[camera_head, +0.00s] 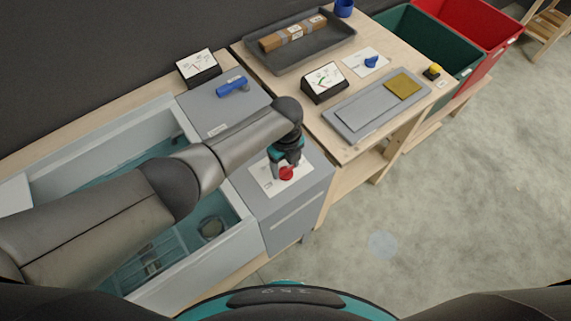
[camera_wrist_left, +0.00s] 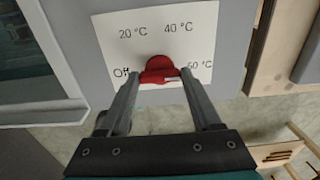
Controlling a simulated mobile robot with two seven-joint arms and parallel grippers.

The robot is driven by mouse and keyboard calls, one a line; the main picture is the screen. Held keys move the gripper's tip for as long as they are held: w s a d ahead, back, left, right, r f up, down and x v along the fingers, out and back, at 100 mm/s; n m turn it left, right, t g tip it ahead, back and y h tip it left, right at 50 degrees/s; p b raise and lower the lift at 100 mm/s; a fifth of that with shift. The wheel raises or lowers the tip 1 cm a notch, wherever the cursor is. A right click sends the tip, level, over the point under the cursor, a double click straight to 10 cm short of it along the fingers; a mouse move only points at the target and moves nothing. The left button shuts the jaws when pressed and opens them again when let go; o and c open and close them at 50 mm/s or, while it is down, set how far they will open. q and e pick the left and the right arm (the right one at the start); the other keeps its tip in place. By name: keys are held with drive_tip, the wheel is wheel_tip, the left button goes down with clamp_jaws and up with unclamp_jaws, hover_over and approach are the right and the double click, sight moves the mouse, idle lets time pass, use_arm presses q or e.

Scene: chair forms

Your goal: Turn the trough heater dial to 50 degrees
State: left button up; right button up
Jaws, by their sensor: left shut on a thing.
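The red heater dial (camera_head: 286,174) sits on a white scale plate (camera_head: 268,184) on the grey trough-end panel. In the left wrist view the dial (camera_wrist_left: 158,69) stands between labels Off, 20 °C, 40 °C and 60 °C. A pale mark on its right side lies towards the 60 °C label; its exact reading is unclear. My left gripper (camera_head: 285,164) points down over the dial. Its two fingers (camera_wrist_left: 160,78) are shut on the dial from both sides and hide its edges. My right gripper is not in view.
The water-filled trough (camera_head: 195,240) lies left, under my left arm. A gauge (camera_head: 198,66) and blue lever (camera_head: 232,86) are behind. The wooden table (camera_head: 345,150) at right holds a tray (camera_head: 325,45), a second gauge (camera_head: 325,80) and a blue knob (camera_head: 371,62).

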sight(286, 169)
use_arm(q)
drive_tip(key=shift+d+r, duration=0.1)
drive_tip(key=o, duration=1.4)
drive_tip(key=shift+r, duration=0.35)
wheel_tip(286, 169, up, 14)
drive_tip(key=p, duration=0.2)
drive_tip(key=shift+r+p, duration=0.2)
drive_tip(key=shift+p, duration=0.1)
